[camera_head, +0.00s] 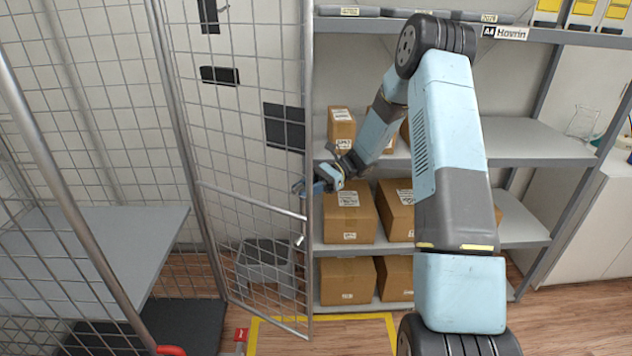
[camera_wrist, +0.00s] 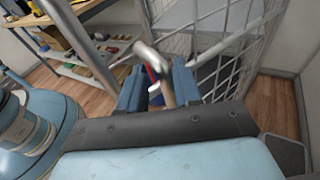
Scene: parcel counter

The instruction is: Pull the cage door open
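The cage door (camera_head: 245,130) is a grey wire-mesh panel with a tubular frame. In the head view it stands swung out from the cage post (camera_head: 205,240), with its free edge (camera_head: 309,270) to the right. My gripper (camera_head: 303,188) is at this free edge, about halfway up. In the wrist view my gripper (camera_wrist: 160,92) has its two blue fingers apart, with a grey bar end (camera_wrist: 150,52) reaching between them. A gap shows beside the bar, and I cannot tell whether a finger touches it. Mesh (camera_wrist: 225,55) shows behind the right finger.
The cage holds a grey shelf (camera_head: 100,245) at the left. A metal rack (camera_head: 545,140) with cardboard boxes (camera_head: 348,217) stands behind my arm. A grey step stool (camera_head: 265,262) shows through the door mesh.

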